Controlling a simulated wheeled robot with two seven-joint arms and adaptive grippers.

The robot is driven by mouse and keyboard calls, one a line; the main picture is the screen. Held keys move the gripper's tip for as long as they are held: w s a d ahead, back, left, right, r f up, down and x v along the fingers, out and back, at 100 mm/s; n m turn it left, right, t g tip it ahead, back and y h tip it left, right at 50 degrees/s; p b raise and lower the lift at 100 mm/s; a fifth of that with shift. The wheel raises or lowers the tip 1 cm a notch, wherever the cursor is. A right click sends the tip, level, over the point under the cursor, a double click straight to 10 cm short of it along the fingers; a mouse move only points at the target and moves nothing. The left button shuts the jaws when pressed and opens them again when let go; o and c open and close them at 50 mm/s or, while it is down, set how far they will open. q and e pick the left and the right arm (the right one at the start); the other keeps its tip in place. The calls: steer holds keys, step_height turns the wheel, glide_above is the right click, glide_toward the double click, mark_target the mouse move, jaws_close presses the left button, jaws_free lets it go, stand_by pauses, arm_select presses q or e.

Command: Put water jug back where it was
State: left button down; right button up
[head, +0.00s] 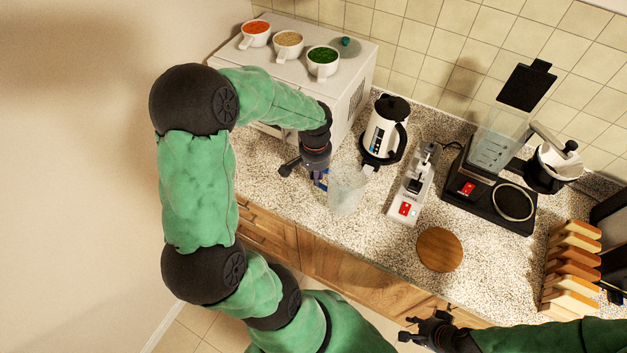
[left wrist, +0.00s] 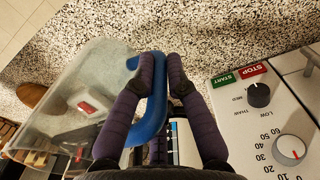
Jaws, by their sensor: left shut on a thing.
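The water jug (head: 347,190) is clear, with a blue handle on its left side. It is at the counter, in front of the white kettle; I cannot tell whether its base touches the counter. My left gripper (head: 321,180) is shut on the blue handle. In the left wrist view the fingers (left wrist: 161,85) close around the blue handle (left wrist: 151,118), and the clear jug body (left wrist: 75,85) is to the left. My right gripper (head: 408,330) is low in the head view, in front of the counter and empty; its finger opening is unclear.
A white microwave (head: 353,95) with three filled cups (head: 288,45) on top is behind my left gripper. A round wooden board (head: 439,250) lies near the front edge.

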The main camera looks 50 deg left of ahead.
arm_select(q)
steer(key=f, duration=0.1)
steer(key=a+f, duration=0.1)
steer(key=f, duration=0.3)
steer(key=shift+w+a+f, duration=0.1)
steer(key=shift+w+a, duration=0.2)
steer(key=shift+a, duration=0.05)
steer(key=shift+b, duration=0.3)
steer(key=shift+f, duration=0.15)
steer(key=c, duration=1.2)
jaws_free()
steer(key=shift+c, duration=0.2)
steer(key=shift+s, duration=0.1)
steer(key=shift+r, duration=0.2)
